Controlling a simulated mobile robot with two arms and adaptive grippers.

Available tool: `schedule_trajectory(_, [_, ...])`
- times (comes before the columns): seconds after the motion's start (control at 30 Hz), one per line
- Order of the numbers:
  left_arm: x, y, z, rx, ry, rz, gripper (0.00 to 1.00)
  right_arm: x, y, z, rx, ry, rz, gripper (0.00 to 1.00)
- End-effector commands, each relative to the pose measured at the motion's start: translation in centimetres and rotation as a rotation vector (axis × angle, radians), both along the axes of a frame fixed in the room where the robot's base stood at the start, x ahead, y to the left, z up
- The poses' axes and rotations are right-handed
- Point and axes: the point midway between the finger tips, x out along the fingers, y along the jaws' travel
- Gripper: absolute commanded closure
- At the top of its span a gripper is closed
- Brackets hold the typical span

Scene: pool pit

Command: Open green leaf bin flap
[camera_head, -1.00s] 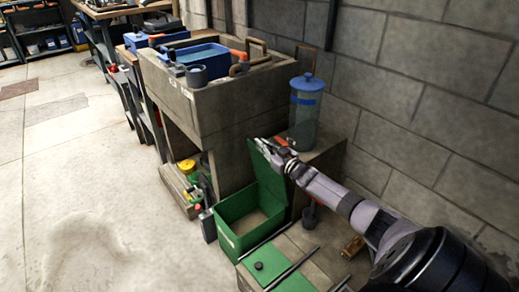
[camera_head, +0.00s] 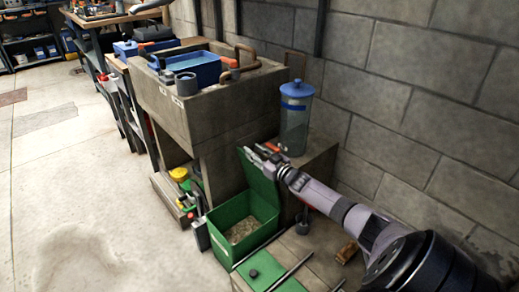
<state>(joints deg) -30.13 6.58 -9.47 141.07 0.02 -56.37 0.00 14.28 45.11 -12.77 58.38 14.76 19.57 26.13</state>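The green leaf bin (camera_head: 235,233) stands on the floor beside the concrete block bench, low in the middle of the head view. Its green flap (camera_head: 260,180) stands raised, upright at the bin's back right side, and the inside of the bin shows, with a pale brownish layer at the bottom. My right gripper (camera_head: 256,153) is at the flap's top edge, with my arm reaching in from the lower right. Its fingers are small here, and I cannot tell whether they touch the flap or how far apart they are. My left gripper is not in view.
A clear canister with a blue lid (camera_head: 296,115) stands on a concrete ledge just behind my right gripper. A blue tray (camera_head: 191,66) and pipe pieces sit on the concrete bench (camera_head: 213,118). The block wall is close on the right. Open floor (camera_head: 80,170) lies to the left.

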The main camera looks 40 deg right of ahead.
Motion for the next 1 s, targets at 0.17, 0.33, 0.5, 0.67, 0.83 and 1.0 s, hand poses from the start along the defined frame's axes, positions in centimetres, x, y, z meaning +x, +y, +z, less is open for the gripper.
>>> schedule_trajectory(0.17, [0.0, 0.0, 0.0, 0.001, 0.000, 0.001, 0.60, -1.2, 0.2, 0.2, 0.003, -0.007, 0.004, 0.69])
schedule_trajectory(0.33, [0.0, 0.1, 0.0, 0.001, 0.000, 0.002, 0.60, -3.7, 0.3, -0.1, 0.001, -0.001, 0.004, 0.69])
schedule_trajectory(0.5, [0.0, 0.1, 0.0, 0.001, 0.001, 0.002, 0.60, -6.6, 0.4, -0.2, 0.001, 0.002, 0.002, 0.69])
schedule_trajectory(0.67, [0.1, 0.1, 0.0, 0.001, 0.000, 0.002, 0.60, -9.1, 0.5, -0.1, 0.001, 0.001, 0.001, 0.69])
schedule_trajectory(0.83, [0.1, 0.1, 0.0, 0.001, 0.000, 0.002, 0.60, -11.0, 0.6, -0.1, 0.001, 0.001, 0.000, 0.69])
schedule_trajectory(1.0, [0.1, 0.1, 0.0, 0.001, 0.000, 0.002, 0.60, -11.9, 0.6, 0.0, 0.000, 0.000, -0.001, 0.69])
